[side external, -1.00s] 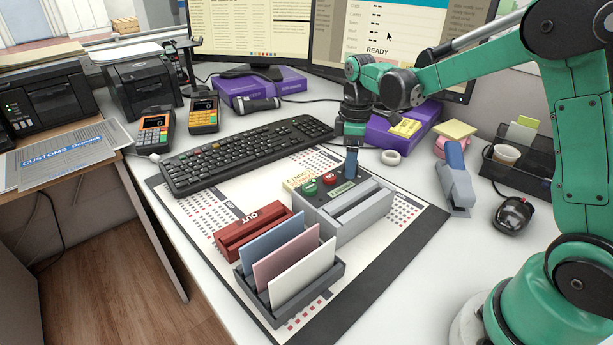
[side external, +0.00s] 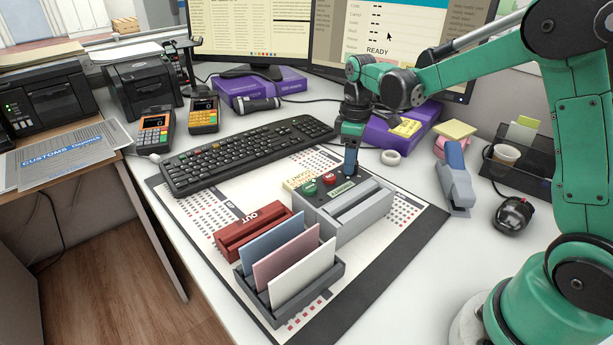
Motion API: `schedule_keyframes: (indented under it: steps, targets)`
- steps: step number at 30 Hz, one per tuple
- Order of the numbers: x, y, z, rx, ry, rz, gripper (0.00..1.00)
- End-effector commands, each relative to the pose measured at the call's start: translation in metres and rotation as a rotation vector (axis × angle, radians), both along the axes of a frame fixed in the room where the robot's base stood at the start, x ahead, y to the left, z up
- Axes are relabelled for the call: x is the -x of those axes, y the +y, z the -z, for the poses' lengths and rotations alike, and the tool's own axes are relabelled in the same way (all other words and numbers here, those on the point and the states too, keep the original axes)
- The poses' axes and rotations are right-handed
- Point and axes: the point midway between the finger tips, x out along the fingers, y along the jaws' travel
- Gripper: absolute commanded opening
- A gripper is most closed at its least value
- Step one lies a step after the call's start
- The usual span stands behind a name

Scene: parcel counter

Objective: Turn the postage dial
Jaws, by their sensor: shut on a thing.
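The grey stamping machine (side external: 372,215) stands on the desk mat, with a green button (side external: 310,189) and a red button (side external: 329,177) on its dark top panel. The blue postage dial (side external: 351,168) stands upright at the panel's back right corner. My gripper (side external: 351,156) points down over that corner and is shut on the dial's upper part. The fingers are small here and partly hide the dial; any turn of it cannot be made out.
A red OUT tray (side external: 256,238) and a dark rack (side external: 319,294) with three envelopes stand in front. A keyboard (side external: 245,155) lies behind to the left. A white tape roll (side external: 390,157) and a blue-grey stapler (side external: 456,185) are to the right.

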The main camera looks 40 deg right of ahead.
Motion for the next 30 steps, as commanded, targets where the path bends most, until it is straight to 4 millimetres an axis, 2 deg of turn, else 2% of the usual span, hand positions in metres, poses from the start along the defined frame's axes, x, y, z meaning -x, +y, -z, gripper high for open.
schedule_keyframes:
  steps: [21,30]
  targets:
    - [0.0008,-0.0006,-0.0002,-0.002,0.0,0.648,0.0]
    - [0.0009,-0.001,-0.0001,-0.002,0.001,0.848,0.0]
